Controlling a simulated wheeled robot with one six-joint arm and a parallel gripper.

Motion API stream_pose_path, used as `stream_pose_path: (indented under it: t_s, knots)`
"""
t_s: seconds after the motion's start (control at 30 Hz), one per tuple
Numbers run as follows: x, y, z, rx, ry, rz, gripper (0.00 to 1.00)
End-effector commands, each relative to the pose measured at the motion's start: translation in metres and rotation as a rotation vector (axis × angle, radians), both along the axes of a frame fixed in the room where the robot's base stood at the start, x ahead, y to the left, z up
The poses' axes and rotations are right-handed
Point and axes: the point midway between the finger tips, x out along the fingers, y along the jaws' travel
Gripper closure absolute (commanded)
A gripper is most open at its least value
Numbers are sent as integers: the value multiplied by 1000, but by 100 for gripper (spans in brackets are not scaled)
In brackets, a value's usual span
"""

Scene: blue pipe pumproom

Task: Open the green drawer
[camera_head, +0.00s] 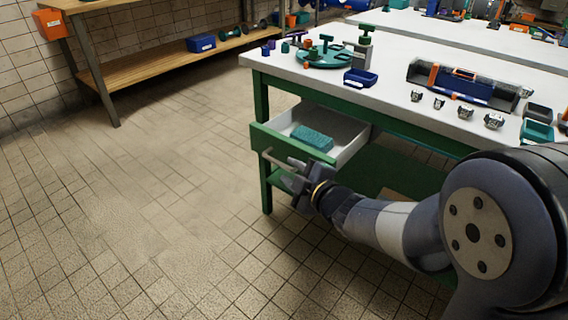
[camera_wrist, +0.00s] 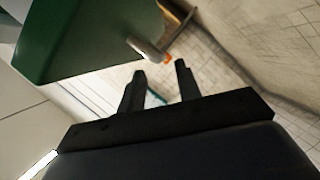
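The green drawer (camera_head: 272,142) is pulled out from the left end of the green-framed table in the head view, its pale inside showing. A teal block (camera_head: 312,137) lies in it. A light bar handle (camera_head: 283,160) is on its front. My gripper (camera_head: 300,184) is beside the handle, low and close to the drawer front. In the wrist view the green front (camera_wrist: 85,35) fills the upper left, and the handle (camera_wrist: 146,49) shows just past the fingertips. My gripper (camera_wrist: 160,70) has its two dark fingers apart with nothing seen held between them.
The white tabletop (camera_head: 390,105) holds a teal round tray (camera_head: 325,57), a blue bin (camera_head: 360,78), a dark toolbox (camera_head: 462,84) and small parts. A wooden shelf bench (camera_head: 160,66) stands at the back left. The tiled floor (camera_head: 130,210) at left is clear.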

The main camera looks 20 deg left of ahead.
Motion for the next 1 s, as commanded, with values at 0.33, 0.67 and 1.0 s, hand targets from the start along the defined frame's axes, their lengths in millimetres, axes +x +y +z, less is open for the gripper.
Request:
stream_pose_path:
  t_s: [0.33, 0.67, 1.0]
  knots:
    - [-34, -41, 13, 0, 0, -2, 67]
    - [-37, -44, 12, 0, 0, 0, 67]
    - [-24, -27, 5, -1, 0, 3, 67]
